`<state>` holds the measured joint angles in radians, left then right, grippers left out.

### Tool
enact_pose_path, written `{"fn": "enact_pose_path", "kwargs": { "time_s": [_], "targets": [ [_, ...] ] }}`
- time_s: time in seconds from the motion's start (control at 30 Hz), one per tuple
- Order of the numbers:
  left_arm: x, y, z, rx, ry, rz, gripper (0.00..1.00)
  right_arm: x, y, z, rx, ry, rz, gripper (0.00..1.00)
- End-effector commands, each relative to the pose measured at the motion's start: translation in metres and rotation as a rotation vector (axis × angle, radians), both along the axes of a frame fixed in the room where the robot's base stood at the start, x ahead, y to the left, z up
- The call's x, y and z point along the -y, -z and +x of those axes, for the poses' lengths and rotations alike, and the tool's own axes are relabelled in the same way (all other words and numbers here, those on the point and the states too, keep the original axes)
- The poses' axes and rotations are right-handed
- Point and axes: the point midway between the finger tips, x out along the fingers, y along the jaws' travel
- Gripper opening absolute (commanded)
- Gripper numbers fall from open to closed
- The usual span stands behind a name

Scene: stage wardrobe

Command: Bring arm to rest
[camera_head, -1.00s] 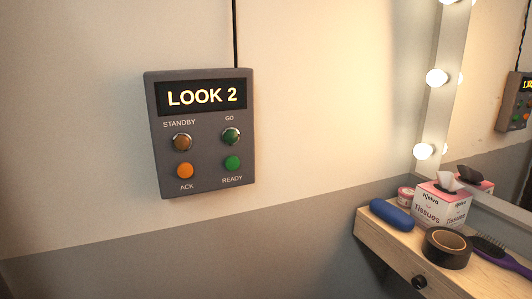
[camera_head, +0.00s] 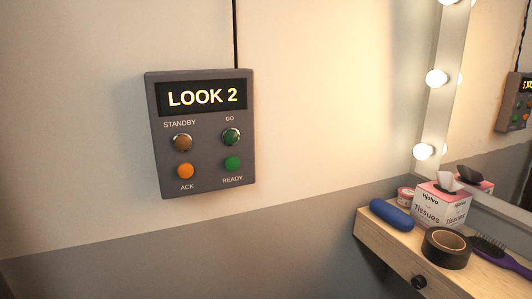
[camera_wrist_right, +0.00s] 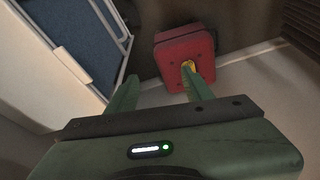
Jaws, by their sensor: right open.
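My right gripper (camera_wrist_right: 155,85) shows in the right wrist view with its two green fingers apart and nothing between them. Beyond the fingers is a red box-like object (camera_wrist_right: 184,50) with a yellow part on it, near the floor; I cannot tell what it is. No gripper or arm shows in the head view. There a grey wall panel (camera_head: 203,185) with a lit display reading "LOOK 2" hangs on the wall. It has STANDBY and GO lamps above an orange ACK button (camera_head: 185,171) and a green READY button (camera_head: 232,163).
A wooden shelf (camera_head: 385,245) at the right holds a blue case (camera_head: 391,215), a tissue box (camera_head: 441,204), a black tape roll (camera_head: 446,248) and a hairbrush (camera_head: 490,245). A mirror with bulbs stands behind. A blue panel with a pale frame (camera_wrist_right: 70,40) is left of my right gripper.

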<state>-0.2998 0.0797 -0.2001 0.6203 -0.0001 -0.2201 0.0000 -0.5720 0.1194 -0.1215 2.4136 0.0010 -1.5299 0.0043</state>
Motion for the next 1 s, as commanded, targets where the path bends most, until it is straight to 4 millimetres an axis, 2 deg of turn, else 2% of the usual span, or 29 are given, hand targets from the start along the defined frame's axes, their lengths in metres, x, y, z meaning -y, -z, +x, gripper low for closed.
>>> {"fn": "enact_pose_path", "kwargs": {
  "time_s": [0.17, 0.37, 0.47, 0.57, 0.67, 0.8, 0.9, 1.0],
  "targets": [
    [0.000, 0.000, 0.000, 0.000, 0.000, 0.000, 0.83, -0.001, 0.036, 0.007, -0.017, -0.004, -0.002, 0.51],
    [0.000, 0.000, 0.000, 0.000, 0.000, 0.000, 0.83, -0.003, 0.088, 0.011, -0.039, -0.008, -0.003, 0.51],
    [0.000, 0.000, 0.000, 0.000, 0.000, 0.000, 0.83, -0.004, 0.123, 0.009, -0.055, -0.011, -0.004, 0.51],
    [0.000, 0.000, 0.000, 0.000, 0.000, 0.000, 0.83, -0.003, 0.168, 0.003, -0.076, -0.015, -0.005, 0.51],
    [0.000, 0.000, 0.000, 0.000, 0.000, 0.000, 0.83, -0.001, 0.222, -0.012, -0.100, -0.019, -0.008, 0.51],
    [0.000, 0.000, 0.000, 0.000, 0.000, 0.000, 0.83, 0.004, 0.292, -0.048, -0.134, -0.026, -0.012, 0.51],
    [0.000, 0.000, 0.000, 0.000, 0.000, 0.000, 0.83, 0.009, 0.334, -0.081, -0.158, -0.032, -0.015, 0.51],
    [0.000, 0.000, 0.000, 0.000, 0.000, 0.000, 0.83, 0.015, 0.366, -0.117, -0.178, -0.037, -0.018, 0.51]
  ]
}}
